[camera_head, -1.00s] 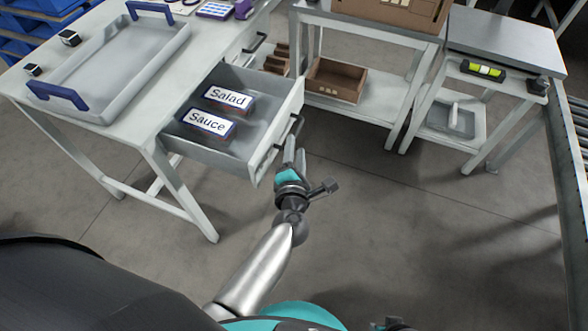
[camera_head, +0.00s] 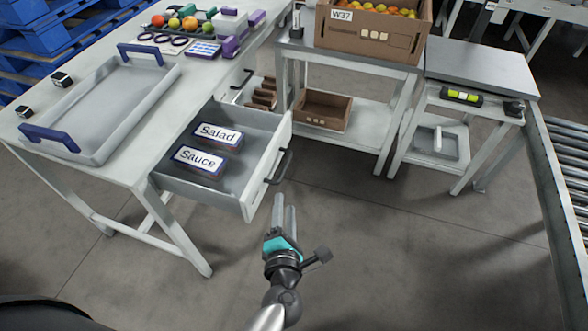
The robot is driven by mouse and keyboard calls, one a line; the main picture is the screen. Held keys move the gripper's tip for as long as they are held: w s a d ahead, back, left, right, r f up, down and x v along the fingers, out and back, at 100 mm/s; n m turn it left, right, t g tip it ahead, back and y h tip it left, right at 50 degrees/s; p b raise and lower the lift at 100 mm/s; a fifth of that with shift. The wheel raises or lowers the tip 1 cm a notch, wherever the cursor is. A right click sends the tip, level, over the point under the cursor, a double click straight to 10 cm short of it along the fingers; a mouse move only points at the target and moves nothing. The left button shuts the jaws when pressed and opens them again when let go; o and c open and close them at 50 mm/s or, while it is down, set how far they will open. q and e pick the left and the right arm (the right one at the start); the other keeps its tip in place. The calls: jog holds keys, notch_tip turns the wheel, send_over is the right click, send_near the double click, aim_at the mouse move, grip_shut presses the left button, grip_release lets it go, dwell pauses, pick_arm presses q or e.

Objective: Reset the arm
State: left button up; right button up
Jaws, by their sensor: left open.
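My left gripper (camera_head: 284,212) is in the lower middle of the head view, its two fingers pointing up the picture. It is open and empty, over the floor in front of the open drawer. The drawer (camera_head: 240,185) is pulled out from the table and has a dark handle (camera_head: 279,166). The fingertips appear close below the handle; a gap shows between them. In the drawer lie two labelled blocks, Salad (camera_head: 219,136) and Sauce (camera_head: 199,161). My right gripper is out of view.
A grey tray with blue handles (camera_head: 105,108) sits on the table (camera_head: 150,150). A roller conveyor (camera_head: 570,170) runs at the right. The floor is clear.

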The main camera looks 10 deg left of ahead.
pick_arm(q)
jog(key=s+f+m+g+h+p, duration=0.1)
jog(key=s+f+m+g+h, duration=0.25)
jog(key=f+m, duration=0.55)
jog(key=s+f+m+g+h+p, duration=0.1)
jog(key=s+f+m+g+h, duration=0.1)
jog(key=s+f+m, duration=0.5)
jog(key=s+a+f+m+g+y, duration=0.1)
jog(key=s+a+f+m+g, duration=0.2)
jog(key=s+a+f+m, duration=0.3)
jog(key=s+a+f+m+g+y, duration=0.1)
jog(key=s+a+f+m+g, duration=0.3)
jog(key=s, duration=0.7)
notch_tip(320, 180, down, 3)
jog(key=a+m, duration=0.2)
jog(key=m, duration=0.1)
jog(key=shift+m+p, duration=0.3)
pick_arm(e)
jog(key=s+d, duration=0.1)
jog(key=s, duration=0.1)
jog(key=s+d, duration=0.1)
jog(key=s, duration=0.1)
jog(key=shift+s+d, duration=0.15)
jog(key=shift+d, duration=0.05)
pick_arm(q)
jog(key=shift+a+f, duration=0.1)
